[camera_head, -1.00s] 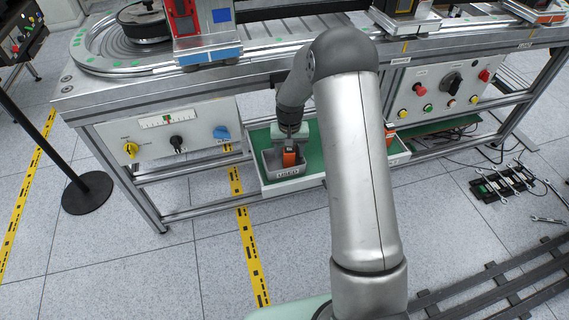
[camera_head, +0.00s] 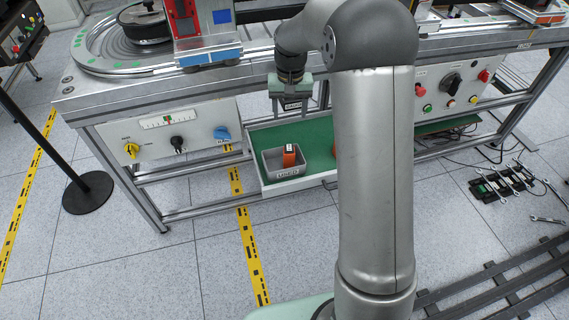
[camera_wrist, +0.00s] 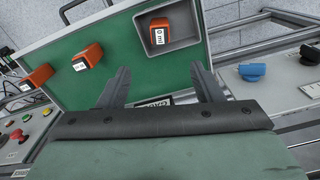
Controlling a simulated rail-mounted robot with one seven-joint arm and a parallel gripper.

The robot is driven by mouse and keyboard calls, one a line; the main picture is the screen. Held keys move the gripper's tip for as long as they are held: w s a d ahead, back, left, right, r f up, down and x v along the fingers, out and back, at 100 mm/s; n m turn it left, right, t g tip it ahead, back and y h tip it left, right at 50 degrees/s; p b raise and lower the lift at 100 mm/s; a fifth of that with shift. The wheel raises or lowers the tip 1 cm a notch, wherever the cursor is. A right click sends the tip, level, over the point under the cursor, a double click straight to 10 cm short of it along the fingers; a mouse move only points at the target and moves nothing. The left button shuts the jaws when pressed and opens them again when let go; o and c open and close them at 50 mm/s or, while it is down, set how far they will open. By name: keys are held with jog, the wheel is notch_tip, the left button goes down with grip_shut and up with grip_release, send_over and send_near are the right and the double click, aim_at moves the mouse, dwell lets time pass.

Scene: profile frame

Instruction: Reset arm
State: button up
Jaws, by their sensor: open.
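My gripper (camera_head: 291,108) hangs above the green drawer, empty, with its fingers apart. In the wrist view, the open fingers of my gripper (camera_wrist: 163,84) point at the green drawer floor (camera_wrist: 125,66). A grey bin (camera_head: 272,163) stands at the left end of the drawer, with an orange block (camera_head: 290,156) in it. In the wrist view, the block in the bin (camera_wrist: 160,32) shows a label that seems to read "0 m". Two more orange blocks (camera_wrist: 90,53) (camera_wrist: 40,75) lie on the drawer floor; my arm hides most of them in the head view.
The workbench has a left control panel (camera_head: 170,135) with knobs and a right panel (camera_head: 445,82) with buttons. A round conveyor (camera_head: 100,52) and a red-and-blue unit (camera_head: 205,35) stand on top. A black post base (camera_head: 87,193) and tools (camera_head: 510,182) are on the floor.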

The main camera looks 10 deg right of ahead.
dwell(0.4)
jog(key=s+a+r+n+p, duration=0.1)
jog(key=s+r+p, duration=0.1)
jog(key=s+r, duration=0.45)
jog(key=s+r+p, duration=0.2)
jog(key=s+r, duration=0.1)
jog(key=s, duration=0.6)
jog(key=s+r+n+p, duration=0.1)
jog(key=s+p, duration=0.2)
jog(key=s, duration=1.4)
jog(key=shift+s, duration=0.2)
jog(key=shift+r, duration=0.1)
